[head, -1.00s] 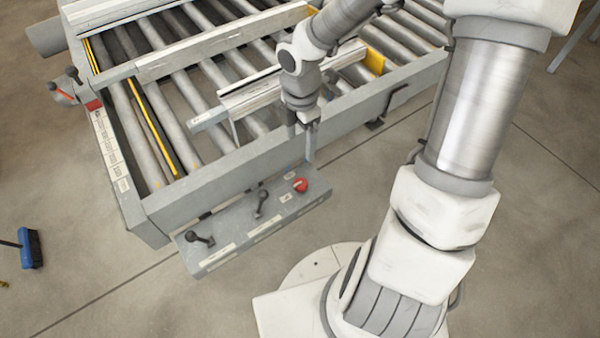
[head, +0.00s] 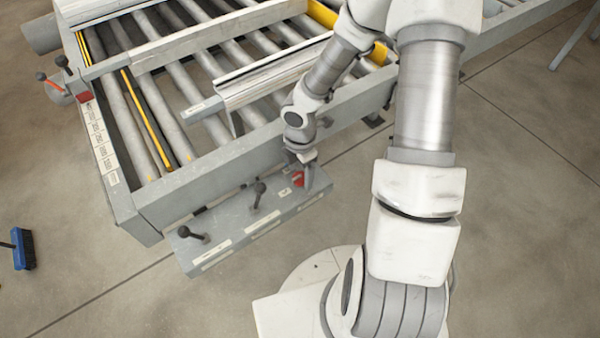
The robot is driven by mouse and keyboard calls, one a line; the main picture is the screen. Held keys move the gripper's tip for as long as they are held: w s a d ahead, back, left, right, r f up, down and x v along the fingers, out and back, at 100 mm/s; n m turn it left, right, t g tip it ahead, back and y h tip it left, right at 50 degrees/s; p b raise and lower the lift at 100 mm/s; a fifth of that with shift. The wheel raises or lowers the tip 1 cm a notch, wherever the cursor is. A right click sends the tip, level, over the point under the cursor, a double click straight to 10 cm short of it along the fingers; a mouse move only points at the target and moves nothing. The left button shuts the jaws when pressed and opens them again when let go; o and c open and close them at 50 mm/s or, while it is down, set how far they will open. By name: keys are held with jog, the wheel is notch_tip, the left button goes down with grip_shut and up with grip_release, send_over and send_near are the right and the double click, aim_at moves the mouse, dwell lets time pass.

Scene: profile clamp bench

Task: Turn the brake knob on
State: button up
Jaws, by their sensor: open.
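A red knob (head: 297,179) sits at the right end of the grey control panel (head: 226,236) on the front of the roller bench. I take it for the brake knob, though its label is too small to read. My gripper (head: 303,179) is open and points down at the knob, with a finger just to its right. The gripper hides part of the knob, so I cannot tell whether the fingers touch it or how far it is turned.
Two black levers, one at the panel's left (head: 192,234) and one in its middle (head: 258,194), stand up from it. The bench's front rail (head: 220,168) runs just behind. A blue brush (head: 24,250) is on the floor at far left.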

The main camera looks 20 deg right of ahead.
jog(key=shift+c, duration=0.3)
grip_shut()
jog(key=shift+m, duration=0.4)
jog(key=m+b, duration=0.1)
jog(key=m, duration=0.2)
jog(key=shift+f+m+b, duration=0.1)
jog(key=shift+m+b, duration=0.25)
jog(key=shift+m, duration=0.05)
jog(key=m+b, duration=0.1)
jog(key=m, duration=0.3)
jog(key=shift+m+b, duration=0.3)
jog(key=m+b, duration=0.2)
jog(key=m, duration=0.2)
jog(key=shift+m+b, duration=0.95)
jog(key=shift+m, duration=1.45)
